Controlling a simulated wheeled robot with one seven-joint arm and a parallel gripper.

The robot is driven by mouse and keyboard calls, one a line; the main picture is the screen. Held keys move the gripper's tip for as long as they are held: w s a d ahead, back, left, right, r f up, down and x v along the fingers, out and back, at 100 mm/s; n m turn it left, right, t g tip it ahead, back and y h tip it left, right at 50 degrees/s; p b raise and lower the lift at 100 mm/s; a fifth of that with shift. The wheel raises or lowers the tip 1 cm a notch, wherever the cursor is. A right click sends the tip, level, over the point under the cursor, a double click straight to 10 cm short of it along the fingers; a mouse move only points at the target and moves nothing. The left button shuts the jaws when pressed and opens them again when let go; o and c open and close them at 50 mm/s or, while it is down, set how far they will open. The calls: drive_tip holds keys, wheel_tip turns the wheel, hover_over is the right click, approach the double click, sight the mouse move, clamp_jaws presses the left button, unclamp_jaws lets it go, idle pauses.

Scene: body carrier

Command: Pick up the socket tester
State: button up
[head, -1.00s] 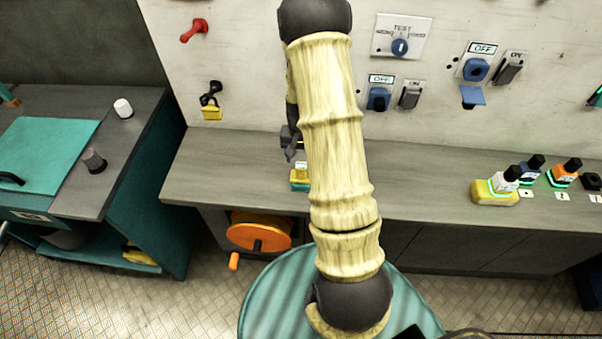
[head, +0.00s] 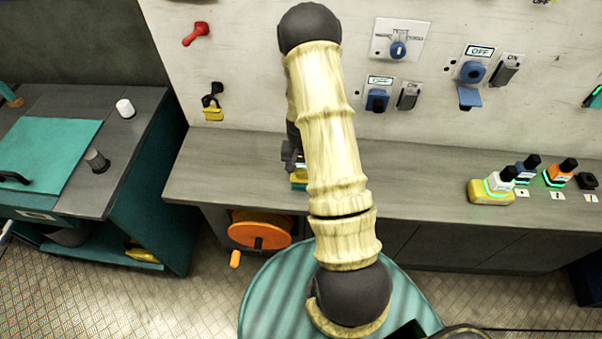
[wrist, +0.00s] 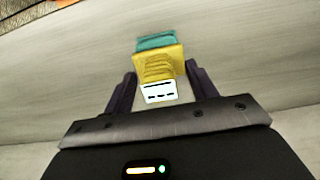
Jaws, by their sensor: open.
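The socket tester appears to be the small yellow block with a teal end and a white label (wrist: 160,66). In the wrist view it lies on the grey counter, upper middle, between and a little beyond my fingertips. My gripper (wrist: 160,82) is open, with one dark finger on each side of the block. I cannot tell whether either finger touches it. In the head view the block (head: 299,178) shows only partly at the counter's front edge, behind my arm. My gripper (head: 291,158) is just above it, also partly hidden.
The grey counter (head: 420,185) is clear on both sides of the block. Several bottle-like devices, one on a yellow base (head: 492,192), stand at the right. Blue sockets (head: 376,99) and switches sit on the wall behind. An orange reel (head: 259,235) is below the front edge.

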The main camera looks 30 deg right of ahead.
drive_tip(key=shift+c, duration=0.5)
drive_tip(key=c, duration=1.1)
drive_tip(key=shift+r, duration=0.15)
wheel_tip(320, 180, up, 10)
drive_tip(key=b, duration=0.2)
drive_tip(key=shift+b, duration=0.4)
drive_tip(key=s+a+r+p, duration=0.2)
drive_tip(key=s+r, duration=0.1)
drive_tip(key=s, duration=0.1)
drive_tip(key=s+a+r+p, duration=0.2)
drive_tip(key=s+a+r, duration=0.1)
drive_tip(key=s+a+r+p, duration=0.2)
drive_tip(key=s+a+r, duration=0.1)
drive_tip(key=s, duration=0.1)
drive_tip(key=shift+s+r+p, duration=0.35)
drive_tip(key=shift+r+p, duration=0.05)
idle(0.6)
drive_tip(key=shift+w+f, duration=0.1)
